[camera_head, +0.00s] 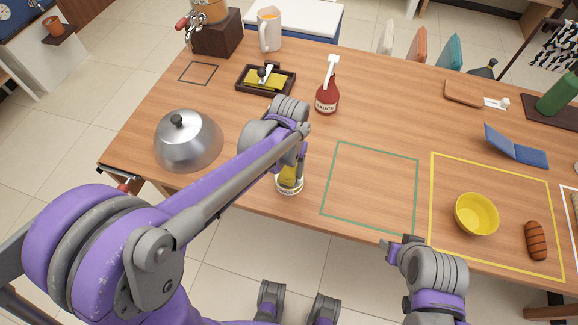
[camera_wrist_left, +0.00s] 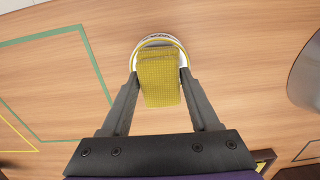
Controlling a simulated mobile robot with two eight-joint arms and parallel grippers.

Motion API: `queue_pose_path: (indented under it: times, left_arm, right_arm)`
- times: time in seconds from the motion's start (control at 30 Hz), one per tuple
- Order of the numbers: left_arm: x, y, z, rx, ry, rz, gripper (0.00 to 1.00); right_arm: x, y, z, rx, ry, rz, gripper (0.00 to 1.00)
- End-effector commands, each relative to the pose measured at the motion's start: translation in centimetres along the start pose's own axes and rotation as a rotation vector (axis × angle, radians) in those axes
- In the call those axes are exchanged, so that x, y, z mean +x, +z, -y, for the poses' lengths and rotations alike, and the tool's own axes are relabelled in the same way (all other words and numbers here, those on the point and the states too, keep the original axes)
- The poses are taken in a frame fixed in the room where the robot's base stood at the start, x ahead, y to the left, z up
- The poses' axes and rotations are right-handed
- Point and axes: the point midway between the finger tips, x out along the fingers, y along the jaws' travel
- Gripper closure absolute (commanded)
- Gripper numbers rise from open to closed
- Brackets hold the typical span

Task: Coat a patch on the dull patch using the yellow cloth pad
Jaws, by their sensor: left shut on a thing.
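My left gripper (camera_head: 292,168) points down near the table's front edge, left of the green outline. It is shut on the yellow cloth pad (camera_head: 288,174), which also shows between the two dark fingers in the left wrist view (camera_wrist_left: 160,80). The pad's far end overlaps a round tin with a pale rim (camera_head: 289,189), also seen in the left wrist view (camera_wrist_left: 151,41). I cannot tell whether pad and tin touch. My right gripper (camera_head: 393,247) is low at the front edge, its jaws unclear. I cannot make out a dull patch in either view.
A silver dome lid (camera_head: 188,148) stands left of my left arm. A dark tray (camera_head: 240,82) with yellow contents and a red bottle (camera_head: 327,98) stand farther back. A yellow bowl (camera_head: 477,214) stands right. The green-outlined area (camera_head: 372,185) is clear.

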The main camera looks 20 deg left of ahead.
Motion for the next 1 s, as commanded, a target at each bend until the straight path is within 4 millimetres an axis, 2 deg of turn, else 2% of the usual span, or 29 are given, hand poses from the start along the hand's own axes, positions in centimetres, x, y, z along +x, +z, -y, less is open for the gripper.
queue_pose_path:
  times: [1.0]
  left_arm:
    - [0.48,0.01,-0.01,0.0,0.0,0.0,0.83]
  right_arm:
    - [0.31,0.21,0.0,0.0,0.0,0.001,0.5]
